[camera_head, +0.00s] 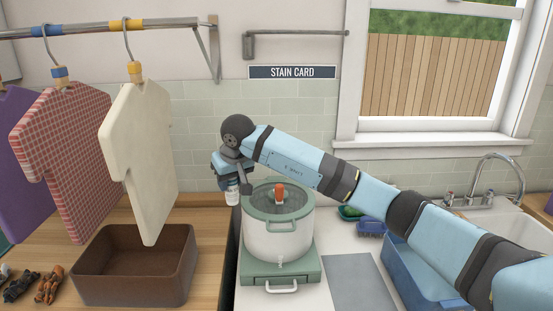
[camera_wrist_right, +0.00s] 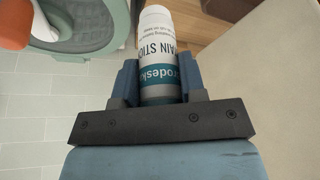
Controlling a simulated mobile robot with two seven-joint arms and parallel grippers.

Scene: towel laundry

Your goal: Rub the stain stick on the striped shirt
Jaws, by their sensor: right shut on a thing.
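The stain stick (camera_head: 232,197) is a white tube with a teal band. In the right wrist view it also shows (camera_wrist_right: 157,42), gripped between two blue fingers, with printing on its side. My right gripper (camera_head: 228,178) is shut on it and points down, left of the pot. No plainly striped shirt shows. A red checked shirt (camera_head: 62,150) hangs at the left, with a cream shirt (camera_head: 140,160) between it and the gripper. A purple shirt (camera_head: 20,160) is partly cut off at the left edge. The stick is apart from all the shirts. My left gripper is not in view.
A brown bin (camera_head: 135,275) sits on the wooden counter below the shirts. The hanging rail (camera_head: 90,29) runs above. A blue tub (camera_head: 405,270) and sink (camera_head: 500,225) are at the right.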

